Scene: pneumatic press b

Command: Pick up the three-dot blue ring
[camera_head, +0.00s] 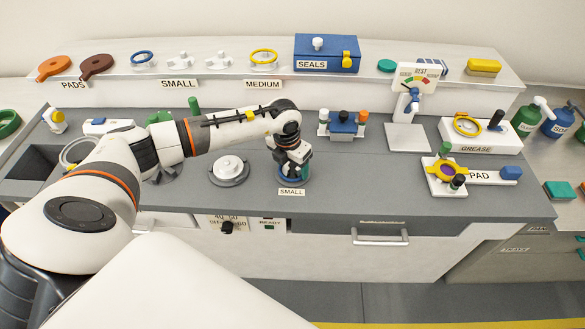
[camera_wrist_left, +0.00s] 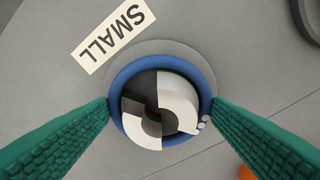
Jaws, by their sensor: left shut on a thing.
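A thick blue ring (camera_wrist_left: 160,62) sits around a round post with a black and white top (camera_wrist_left: 176,92) in the left wrist view. Small pale dots show on its lower right side; I cannot clearly count them. My left gripper (camera_wrist_left: 160,108) has its green ribbed fingers on opposite sides of the ring, shut on it. In the head view the left gripper (camera_head: 292,171) points down at this spot, behind the SMALL label (camera_head: 291,192), and hides most of the ring. My right gripper is not in view.
A grey round fixture with a white top (camera_head: 229,169) stands left of my gripper. A blue block with knobs (camera_head: 342,124) stands behind it. The back shelf holds a blue ring (camera_head: 142,57), a yellow ring (camera_head: 263,55) and the SEALS box (camera_head: 327,55).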

